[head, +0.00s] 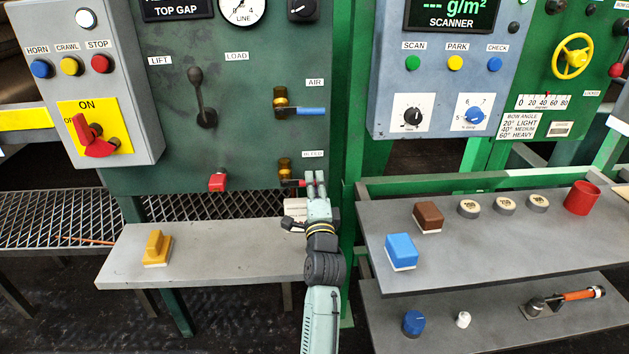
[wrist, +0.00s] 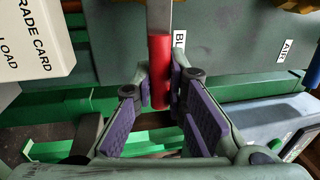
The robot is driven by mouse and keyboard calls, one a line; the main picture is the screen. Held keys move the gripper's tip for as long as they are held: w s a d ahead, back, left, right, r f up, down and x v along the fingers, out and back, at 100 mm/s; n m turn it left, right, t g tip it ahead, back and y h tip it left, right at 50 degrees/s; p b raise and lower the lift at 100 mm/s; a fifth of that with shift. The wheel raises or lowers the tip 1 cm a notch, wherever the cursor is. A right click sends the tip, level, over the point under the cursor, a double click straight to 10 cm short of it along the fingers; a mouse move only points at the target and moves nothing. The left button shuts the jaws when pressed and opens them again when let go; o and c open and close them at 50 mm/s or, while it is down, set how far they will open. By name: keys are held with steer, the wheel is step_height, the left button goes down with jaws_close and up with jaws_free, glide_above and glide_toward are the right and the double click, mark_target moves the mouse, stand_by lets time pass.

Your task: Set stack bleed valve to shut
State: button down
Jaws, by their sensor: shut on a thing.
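The stack bleed valve has a brass body (head: 285,168) low on the green panel, under the BLEED label (head: 312,154). Its lever sticks out to the right in the head view, roughly level, and its red grip (head: 290,183) is mostly hidden by my gripper. In the wrist view the lever's grey shank (wrist: 159,15) leads to the red grip (wrist: 159,65). My gripper (head: 315,178) is at the lever's outer end. In the wrist view my gripper (wrist: 160,88) has its purple-padded fingers on both sides of the red grip, shut on it.
Above is the air valve's blue lever (head: 305,111), pointing right. A red handle (head: 218,181) sits to the left. A white grade card box (wrist: 35,40) is close by my gripper. The grey shelf (head: 215,258) below holds a yellow block (head: 157,247). A green post stands just right.

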steer(key=shift+f, duration=0.1)
steer(key=c, duration=1.6)
jaws_free()
steer(key=s, duration=0.4)
steer(key=s+f, duration=0.1)
steer(key=s, duration=0.3)
steer(key=s+f, duration=0.1)
steer(key=s, duration=0.2)
steer(key=shift+s+f, duration=0.15)
steer(key=shift+s, duration=0.25)
